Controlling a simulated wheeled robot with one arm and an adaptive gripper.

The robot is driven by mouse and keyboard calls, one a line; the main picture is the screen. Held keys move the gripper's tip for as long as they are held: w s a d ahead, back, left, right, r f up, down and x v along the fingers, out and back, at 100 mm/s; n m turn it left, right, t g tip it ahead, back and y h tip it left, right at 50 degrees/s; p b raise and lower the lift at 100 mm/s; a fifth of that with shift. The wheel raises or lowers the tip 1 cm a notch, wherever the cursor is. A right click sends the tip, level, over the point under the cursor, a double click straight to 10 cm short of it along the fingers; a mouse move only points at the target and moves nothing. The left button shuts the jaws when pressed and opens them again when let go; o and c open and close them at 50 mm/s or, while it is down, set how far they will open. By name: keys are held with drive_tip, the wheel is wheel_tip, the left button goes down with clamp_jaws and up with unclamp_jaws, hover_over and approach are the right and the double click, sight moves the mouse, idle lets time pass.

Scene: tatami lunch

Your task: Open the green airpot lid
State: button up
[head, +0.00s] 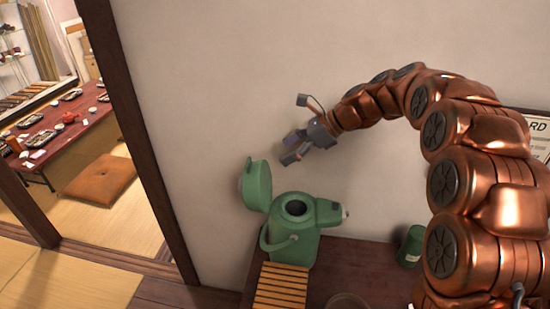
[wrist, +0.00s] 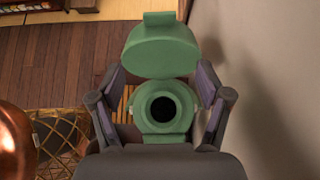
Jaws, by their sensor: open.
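The green airpot (head: 292,232) stands upright on a dark wooden cabinet against the wall. Its lid (head: 256,185) is swung up and stands open on the left side, showing the dark round mouth. In the wrist view the raised lid (wrist: 160,52) is above the airpot's open mouth (wrist: 162,108). My gripper (head: 287,148) is above the airpot, apart from it, near the wall. In the wrist view its two fingers (wrist: 160,95) are spread wide with nothing between them, one on either side of the airpot in the picture.
A slatted wooden mat (head: 281,288) lies in front of the airpot. A green canister (head: 411,246) stands to the right on the cabinet (head: 345,268). A round rim (head: 348,301) shows at the bottom edge. A dark post (head: 135,120) and doorway are at left.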

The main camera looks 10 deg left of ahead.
drive_tip(key=shift+v, duration=2.1)
